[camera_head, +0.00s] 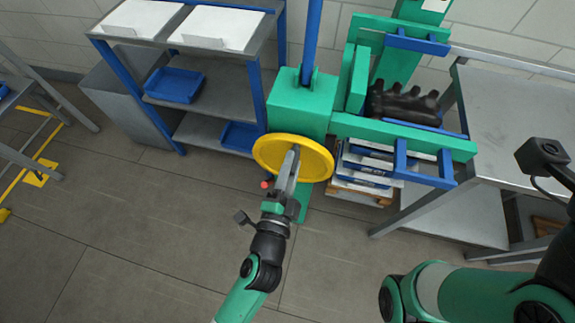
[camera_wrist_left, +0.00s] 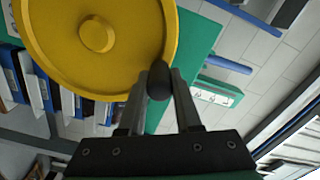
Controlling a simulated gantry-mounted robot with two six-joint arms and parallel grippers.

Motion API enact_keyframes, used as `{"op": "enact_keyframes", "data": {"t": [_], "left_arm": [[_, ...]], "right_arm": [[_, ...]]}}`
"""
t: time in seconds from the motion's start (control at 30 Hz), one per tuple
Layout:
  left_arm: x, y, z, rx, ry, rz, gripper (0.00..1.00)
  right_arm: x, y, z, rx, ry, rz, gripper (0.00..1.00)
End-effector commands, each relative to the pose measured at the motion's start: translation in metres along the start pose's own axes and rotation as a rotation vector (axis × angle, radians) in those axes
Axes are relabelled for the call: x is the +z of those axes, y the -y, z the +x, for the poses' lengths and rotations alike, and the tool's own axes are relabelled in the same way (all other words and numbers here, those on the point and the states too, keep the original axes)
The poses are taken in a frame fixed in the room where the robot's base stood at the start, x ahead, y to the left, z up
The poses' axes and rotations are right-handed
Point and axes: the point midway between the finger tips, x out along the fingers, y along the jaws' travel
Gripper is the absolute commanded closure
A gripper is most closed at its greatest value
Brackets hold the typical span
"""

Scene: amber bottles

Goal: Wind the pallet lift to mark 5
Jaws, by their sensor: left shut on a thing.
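The pallet lift has a green housing (camera_head: 300,103) with a yellow handwheel (camera_head: 265,150) on its front. The wheel fills the upper left of the left wrist view (camera_wrist_left: 60,50), with a black knob (camera_wrist_left: 159,80) near its rim. My left gripper (camera_head: 293,155) is at the wheel's face; its fingers are shut on the knob, which the fingers hide in the head view. The green carriage (camera_head: 440,145) with blue brackets stands right of the wheel. A white label (camera_wrist_left: 215,95) on green shows in the wrist view, its marks too small to read. My right gripper is out of view.
A dark lumpy part (camera_head: 402,104) sits at the carriage, above a stack of flat boxes (camera_head: 365,165) on a wooden pallet. A shelf with blue bins (camera_head: 174,86) stands left and a grey table (camera_head: 520,120) right. The floor in front is clear.

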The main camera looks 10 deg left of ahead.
Motion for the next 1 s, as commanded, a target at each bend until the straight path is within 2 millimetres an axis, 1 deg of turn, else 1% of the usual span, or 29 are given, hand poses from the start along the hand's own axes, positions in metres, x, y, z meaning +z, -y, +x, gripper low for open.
{"op": "enact_keyframes", "data": {"t": [0.03,0.3,0.77,0.8,0.93,1.0], "left_arm": [[0.0013,0.003,0.0004,-0.003,-0.001,-0.024,1.0],[0.0059,0.0041,0.0009,0.002,-0.006,-0.103,1.0],[0.0068,0.0031,0.0009,0.004,-0.007,-0.115,1.0],[0.0068,0.003,0.0009,0.005,-0.007,-0.115,0.62],[0.0068,0.0029,0.0008,0.005,-0.007,-0.115,0.39],[0.0068,0.0028,0.0008,0.005,-0.007,-0.115,0.38]], "right_arm": [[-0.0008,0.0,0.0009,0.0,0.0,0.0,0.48],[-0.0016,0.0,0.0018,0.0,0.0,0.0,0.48],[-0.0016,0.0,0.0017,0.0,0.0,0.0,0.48],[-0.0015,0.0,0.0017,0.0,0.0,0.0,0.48],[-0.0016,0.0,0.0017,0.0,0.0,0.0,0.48],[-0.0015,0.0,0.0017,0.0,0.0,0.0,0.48]]}}
